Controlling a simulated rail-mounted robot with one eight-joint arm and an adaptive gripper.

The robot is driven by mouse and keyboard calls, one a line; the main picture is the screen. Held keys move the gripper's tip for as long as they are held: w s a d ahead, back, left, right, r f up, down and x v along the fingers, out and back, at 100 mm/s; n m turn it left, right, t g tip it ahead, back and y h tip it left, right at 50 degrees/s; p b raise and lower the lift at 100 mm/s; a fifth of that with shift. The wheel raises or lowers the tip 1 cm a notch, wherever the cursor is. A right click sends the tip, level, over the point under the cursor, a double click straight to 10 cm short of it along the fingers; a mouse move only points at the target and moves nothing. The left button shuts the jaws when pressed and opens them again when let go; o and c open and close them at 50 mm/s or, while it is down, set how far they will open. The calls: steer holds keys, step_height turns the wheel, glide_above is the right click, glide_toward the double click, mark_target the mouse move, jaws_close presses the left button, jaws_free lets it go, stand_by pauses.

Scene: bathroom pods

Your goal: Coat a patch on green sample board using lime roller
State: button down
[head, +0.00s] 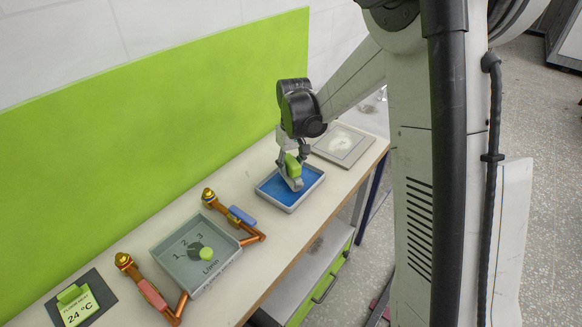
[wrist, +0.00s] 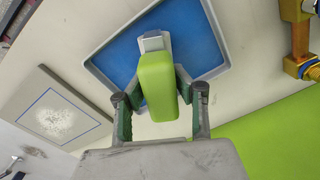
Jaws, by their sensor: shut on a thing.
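My gripper (head: 291,157) is shut on the lime roller (head: 293,166); the roller also shows between the fingers in the wrist view (wrist: 157,85). Its pale grey end (wrist: 153,42) is over or in the tray (head: 263,193) with a blue inside; I cannot tell whether it touches the blue. The only large green surface is the plain green panel (head: 150,120) along the wall behind the bench, and part of it shows in the wrist view (wrist: 275,140). A grey board (head: 358,137) lies flat right of the tray. In the wrist view it shows a blue-outlined square with a white speckled patch.
Left of the tray on the bench (head: 292,235) are two copper pipe pieces with brass fittings (head: 240,222) (head: 155,298), a grey box (head: 171,256) with numbers and a green knob, and a "24 °C" plate (head: 77,307). A drawer unit (head: 322,270) stands below.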

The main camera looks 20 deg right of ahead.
steer(key=shift+f+b, duration=0.4)
steer(key=shift+b, duration=0.1)
stand_by(1.8)
steer(key=shift+r+p, duration=1.7)
steer(key=shift+r, duration=1.85)
